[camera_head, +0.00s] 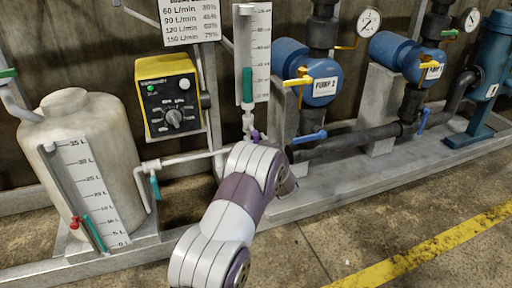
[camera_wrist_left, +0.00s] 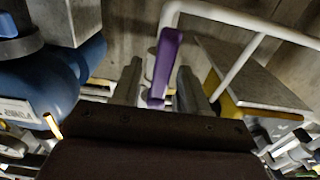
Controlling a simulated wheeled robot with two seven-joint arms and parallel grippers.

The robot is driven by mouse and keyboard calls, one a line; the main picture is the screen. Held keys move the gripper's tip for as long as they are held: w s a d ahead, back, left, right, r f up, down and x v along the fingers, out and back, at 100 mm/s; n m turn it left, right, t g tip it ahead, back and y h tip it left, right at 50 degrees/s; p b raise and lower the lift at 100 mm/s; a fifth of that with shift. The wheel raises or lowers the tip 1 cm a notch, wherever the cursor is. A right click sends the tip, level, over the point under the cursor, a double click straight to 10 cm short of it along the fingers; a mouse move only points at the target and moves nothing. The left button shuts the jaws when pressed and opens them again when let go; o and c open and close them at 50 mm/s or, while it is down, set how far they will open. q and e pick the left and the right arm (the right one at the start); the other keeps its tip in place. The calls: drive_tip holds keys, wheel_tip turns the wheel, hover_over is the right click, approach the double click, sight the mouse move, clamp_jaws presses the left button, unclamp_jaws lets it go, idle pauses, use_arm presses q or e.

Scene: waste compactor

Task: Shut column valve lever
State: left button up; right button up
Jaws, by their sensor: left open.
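The purple lever (camera_wrist_left: 163,65) stands between the two fingers of my open left gripper (camera_wrist_left: 160,82) in the left wrist view. I cannot tell whether either finger touches it. In the head view only a small bit of the purple lever (camera_head: 256,136) shows, below the clear column (camera_head: 247,60) with its green lower part. My left wrist covers the rest of the lever and hides the gripper fingers there. My right gripper is out of view.
Blue pumps (camera_head: 308,72) with yellow and blue levers stand to the right of the column. A yellow control box (camera_head: 168,95) hangs to the left, above a thin white pipe (camera_head: 190,157). A white tank (camera_head: 85,150) stands at far left. The front floor is clear.

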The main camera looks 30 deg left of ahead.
use_arm(q)
clamp_jaws()
drive_tip(key=shift+r+m+p, duration=0.2)
drive_tip(key=shift+m+p, duration=0.1)
drive_tip(key=shift+p, duration=0.45)
drive_tip(key=shift+s+a+r+m+p, duration=0.25)
drive_tip(key=shift+s+r+m+p, duration=0.1)
drive_tip(key=shift+m+p, duration=2.5)
drive_tip(key=shift+s+a+r+m+p, duration=0.3)
drive_tip(key=shift+m+p, duration=2.6)
drive_tip(key=shift+s+a+r+m+p, duration=0.25)
drive_tip(key=shift+s+r+m+p, duration=0.1)
drive_tip(key=shift+m+p, duration=2.5)
drive_tip(key=shift+m, duration=0.3)
